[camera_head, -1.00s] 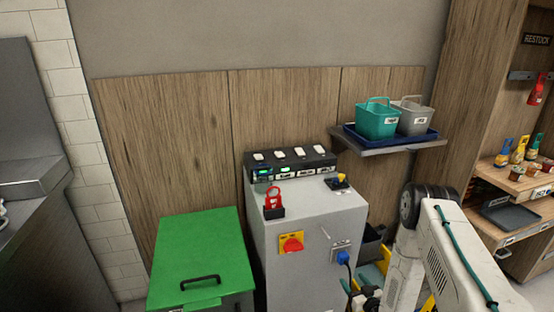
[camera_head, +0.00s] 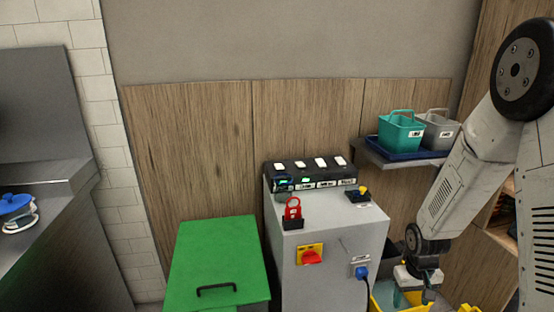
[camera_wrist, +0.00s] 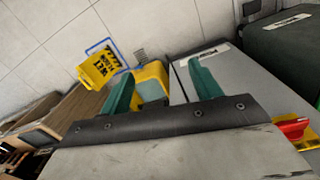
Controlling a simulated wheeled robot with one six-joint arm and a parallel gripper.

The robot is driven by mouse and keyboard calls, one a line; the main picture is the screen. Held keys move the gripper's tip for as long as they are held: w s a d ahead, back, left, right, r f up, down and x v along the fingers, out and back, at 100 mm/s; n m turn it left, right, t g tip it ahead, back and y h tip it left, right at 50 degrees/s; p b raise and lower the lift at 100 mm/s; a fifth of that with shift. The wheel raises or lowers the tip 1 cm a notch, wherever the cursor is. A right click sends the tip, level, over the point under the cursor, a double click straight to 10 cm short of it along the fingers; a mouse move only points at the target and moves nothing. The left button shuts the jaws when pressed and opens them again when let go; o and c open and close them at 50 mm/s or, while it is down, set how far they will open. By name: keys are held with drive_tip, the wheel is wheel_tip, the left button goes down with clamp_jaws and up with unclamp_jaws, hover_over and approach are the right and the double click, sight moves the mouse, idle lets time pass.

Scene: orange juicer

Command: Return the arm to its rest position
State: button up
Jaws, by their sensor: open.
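My arm (camera_head: 465,165) stands bent at the right of the head view, with its elbow high and its forearm slanting down to the left. My gripper (camera_head: 428,294) hangs low beside the right side of the grey cabinet (camera_head: 330,240). In the wrist view, its two green fingers (camera_wrist: 162,88) are spread apart with nothing held between them. A yellow bucket-like object (camera_wrist: 152,72) shows beyond the fingers, apart from them as far as I can tell.
A green-lidded bin (camera_head: 215,262) stands left of the cabinet. A shelf (camera_head: 400,158) with a teal bucket (camera_head: 400,133) and a grey bucket (camera_head: 440,132) is behind my arm. A yellow wet floor sign (camera_wrist: 98,68) and a red switch (camera_wrist: 292,127) show in the wrist view.

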drive_tip(key=s+a+r, duration=0.3)
drive_tip(key=s+r, duration=0.5)
drive_tip(key=r, duration=0.2)
drive_tip(key=s+a+r+t, duration=0.1)
drive_tip(key=s+a+r, duration=0.2)
drive_tip(key=s+r, duration=0.4)
drive_tip(key=s+a+r, duration=0.3)
drive_tip(key=s+r, duration=0.5)
drive_tip(key=r, duration=0.7)
drive_tip(key=shift+s+a+t+y, duration=0.3)
drive_tip(key=shift+a+t+y, duration=0.1)
drive_tip(key=shift+r, duration=0.1)
